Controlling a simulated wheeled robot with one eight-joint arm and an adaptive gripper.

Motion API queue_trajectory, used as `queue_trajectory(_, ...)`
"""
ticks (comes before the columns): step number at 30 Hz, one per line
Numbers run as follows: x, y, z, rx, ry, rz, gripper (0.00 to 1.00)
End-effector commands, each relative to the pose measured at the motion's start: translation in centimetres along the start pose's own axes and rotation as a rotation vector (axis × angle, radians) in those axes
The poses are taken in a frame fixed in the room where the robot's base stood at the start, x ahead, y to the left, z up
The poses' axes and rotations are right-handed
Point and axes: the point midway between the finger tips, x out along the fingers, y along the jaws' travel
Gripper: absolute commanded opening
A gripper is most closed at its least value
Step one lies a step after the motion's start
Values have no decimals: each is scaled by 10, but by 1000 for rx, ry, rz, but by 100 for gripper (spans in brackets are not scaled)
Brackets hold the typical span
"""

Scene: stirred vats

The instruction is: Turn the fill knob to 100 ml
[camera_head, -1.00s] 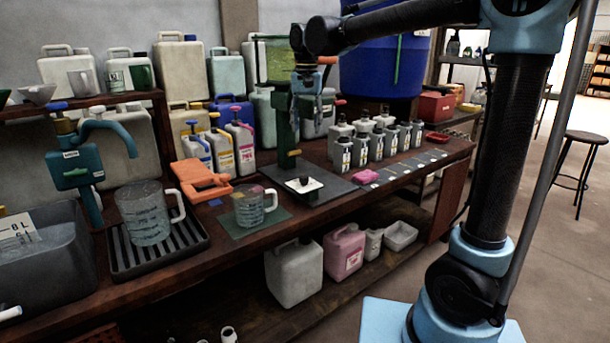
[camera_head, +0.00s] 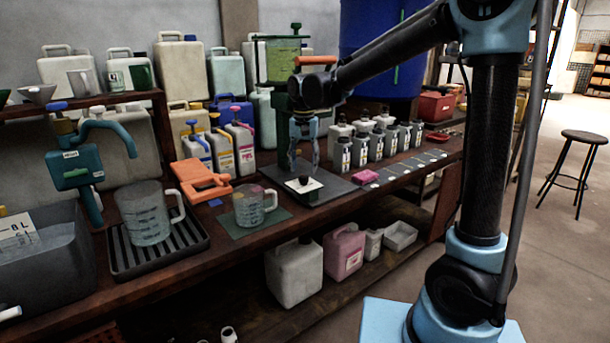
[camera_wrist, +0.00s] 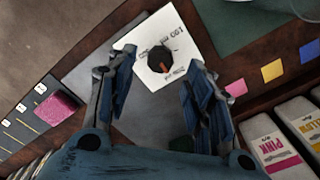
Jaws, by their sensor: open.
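The fill knob (camera_wrist: 160,59) is a round black knob with an orange-red pointer mark, on a white dial plate (camera_wrist: 184,41) with printed markings too small to read for certain. In the head view the knob (camera_head: 304,180) sits on its white plate on the dark base of the dispenser stand. My gripper (camera_wrist: 165,85) is open, with its blue fingers apart on either side of the plate in the wrist view. In the head view my gripper (camera_head: 304,170) points down just above the knob. Nothing is between the fingers except the view of the dial.
A glass jug (camera_head: 250,205) stands left of the dial on a green mat, and a larger jug (camera_head: 148,212) stands on a black ribbed tray. Several small bottles (camera_head: 361,148) stand to the right. A pink sponge-like block (camera_head: 364,177) lies beside the base.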

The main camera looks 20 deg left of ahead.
Motion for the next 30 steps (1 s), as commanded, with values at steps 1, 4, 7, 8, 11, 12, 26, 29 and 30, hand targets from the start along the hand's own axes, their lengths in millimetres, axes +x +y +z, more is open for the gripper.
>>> queue_trajectory(1, 8, 0, 0, 0, 0, 0, 48)
queue_trajectory(4, 21, 0, 0, 0, 0, 0, 48)
queue_trajectory(7, 30, 0, 0, 0, 0, 0, 48)
queue_trajectory(8, 32, 0, 0, 0, 0, 0, 48)
queue_trajectory(11, 37, 0, 0, 0, 0, 0, 48)
queue_trajectory(12, 38, 0, 0, 0, 0, 0, 48)
queue_trajectory(26, 38, 0, 0, 0, 0, 0, 7)
queue_trajectory(29, 38, 0, 0, 0, 0, 0, 3)
queue_trajectory(30, 38, 0, 0, 0, 0, 0, 3)
